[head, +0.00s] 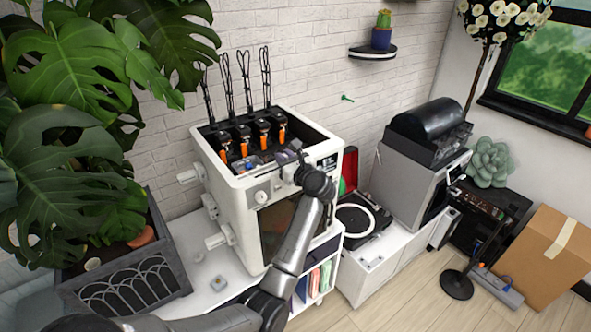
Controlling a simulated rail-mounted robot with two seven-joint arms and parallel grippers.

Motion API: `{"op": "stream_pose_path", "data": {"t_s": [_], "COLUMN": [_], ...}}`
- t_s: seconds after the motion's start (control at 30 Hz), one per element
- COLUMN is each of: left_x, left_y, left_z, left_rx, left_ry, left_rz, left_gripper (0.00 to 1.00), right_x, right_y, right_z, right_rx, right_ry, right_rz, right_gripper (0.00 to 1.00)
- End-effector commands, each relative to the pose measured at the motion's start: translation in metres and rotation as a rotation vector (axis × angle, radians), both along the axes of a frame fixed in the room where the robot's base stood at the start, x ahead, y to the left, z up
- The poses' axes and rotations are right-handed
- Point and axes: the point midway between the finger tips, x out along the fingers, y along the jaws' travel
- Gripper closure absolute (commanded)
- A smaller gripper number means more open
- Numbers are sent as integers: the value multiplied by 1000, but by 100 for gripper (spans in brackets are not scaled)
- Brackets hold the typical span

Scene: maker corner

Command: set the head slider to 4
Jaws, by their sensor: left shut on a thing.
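A white box-shaped tool-changing machine (237,207) stands on the white cabinet, with a dark open top and a dark front window. Several black heads with orange levers (282,134) sit in a row along its back inside, each with a black looped tube above. My left gripper (297,154) is at the front right of the open top, shut on a small part there, which seems to be the head slider. The gripper and wrist hide most of that part. Its scale and numbers are too small to read. My right gripper is not in view.
A large leafy plant in a grey planter (170,275) stands close on the left. A turntable (357,222) and a grey machine with a black drum (405,195) are to the right. A cardboard box (548,255) and a black stand are on the floor.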

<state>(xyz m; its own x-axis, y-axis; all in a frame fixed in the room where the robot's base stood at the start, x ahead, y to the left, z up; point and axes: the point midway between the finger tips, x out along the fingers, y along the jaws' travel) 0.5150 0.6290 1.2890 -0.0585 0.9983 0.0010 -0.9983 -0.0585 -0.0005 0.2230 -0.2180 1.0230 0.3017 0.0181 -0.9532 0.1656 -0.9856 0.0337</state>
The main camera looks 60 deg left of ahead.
Motion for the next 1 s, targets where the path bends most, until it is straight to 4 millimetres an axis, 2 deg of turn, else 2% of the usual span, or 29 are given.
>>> {"op": "stream_pose_path", "data": {"t_s": [0.27, 0.3, 0.57, 0.83, 1.0], "left_x": [3, 3, 2, 2, 4], "left_y": [-1, -1, -1, -3, -21], "left_z": [-1, -1, -1, -2, -4], "left_rx": [-1, -1, -2, -2, -3], "left_ry": [4, 4, 3, 2, 0], "left_rz": [-9, -10, -7, -6, -9], "left_gripper": [100, 80, 55, 55, 55], "right_x": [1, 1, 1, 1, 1], "right_y": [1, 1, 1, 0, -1], "right_z": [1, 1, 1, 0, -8], "right_rx": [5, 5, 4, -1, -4], "right_ry": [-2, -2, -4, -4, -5], "right_rz": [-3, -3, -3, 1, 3], "right_gripper": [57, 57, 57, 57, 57]}}
